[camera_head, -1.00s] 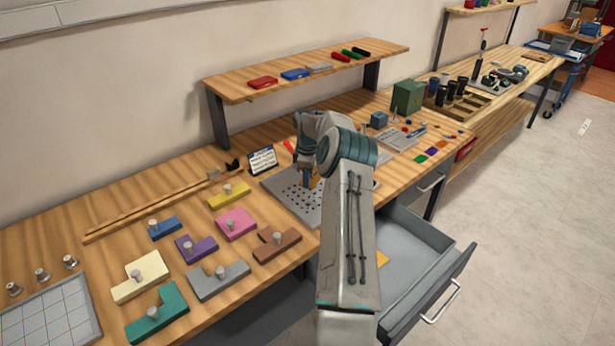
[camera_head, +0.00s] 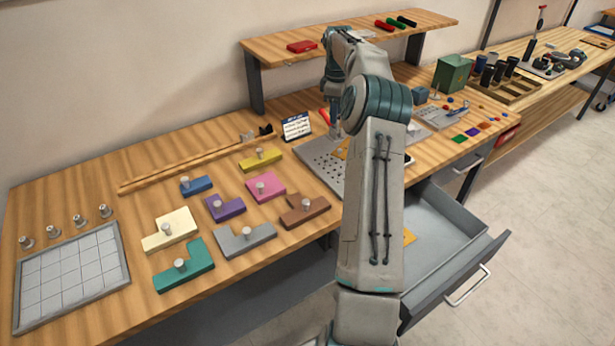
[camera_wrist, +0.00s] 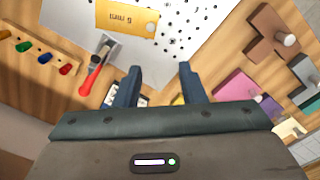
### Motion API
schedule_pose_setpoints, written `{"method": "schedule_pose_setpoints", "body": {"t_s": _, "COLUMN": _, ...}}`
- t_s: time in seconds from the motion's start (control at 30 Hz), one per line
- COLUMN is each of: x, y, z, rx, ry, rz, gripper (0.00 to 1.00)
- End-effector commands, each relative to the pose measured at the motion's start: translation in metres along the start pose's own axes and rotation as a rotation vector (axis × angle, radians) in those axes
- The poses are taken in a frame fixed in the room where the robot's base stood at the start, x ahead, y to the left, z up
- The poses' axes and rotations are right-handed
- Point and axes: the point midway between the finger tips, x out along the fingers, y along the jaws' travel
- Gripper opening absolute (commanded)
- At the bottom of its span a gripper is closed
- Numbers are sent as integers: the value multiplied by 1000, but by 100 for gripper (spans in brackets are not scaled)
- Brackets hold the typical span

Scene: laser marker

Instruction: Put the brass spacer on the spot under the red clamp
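A flat brass-yellow plate marked "6 mm" (camera_wrist: 127,17), which I take as the brass spacer, lies on the grey perforated plate (camera_wrist: 200,22). In the head view the spacer (camera_head: 342,151) is partly hidden by my arm. The red clamp (camera_wrist: 88,82) shows its red handle and metal body at the plate's edge, close beside the spacer; I cannot tell whether its tip overlaps it. Its red handle also shows in the head view (camera_head: 324,117). My gripper (camera_wrist: 157,74) is open, with nothing between its fingers, and hangs above the plate's edge.
An open drawer (camera_head: 455,237) juts out at the bench front, with another yellow piece (camera_head: 409,237) inside. Coloured blocks with knobs cover the bench left of the plate. A small sign (camera_head: 296,127) stands behind it, and a raised shelf (camera_head: 350,37) runs along the back.

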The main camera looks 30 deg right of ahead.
Motion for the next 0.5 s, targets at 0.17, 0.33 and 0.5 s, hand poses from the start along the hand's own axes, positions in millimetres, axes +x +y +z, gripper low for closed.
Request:
{"method": "schedule_pose_setpoints", "body": {"t_s": 0.17, "x": -50, "y": -59, "z": -47, "rx": 36, "ry": -17, "rz": 53, "gripper": 37}}
{"method": "schedule_pose_setpoints", "body": {"t_s": 0.33, "x": -84, "y": -125, "z": -72, "rx": 110, "ry": -16, "rz": 99, "gripper": 37}}
{"method": "schedule_pose_setpoints", "body": {"t_s": 0.5, "x": -108, "y": -194, "z": -79, "rx": 203, "ry": 3, "rz": 139, "gripper": 37}}
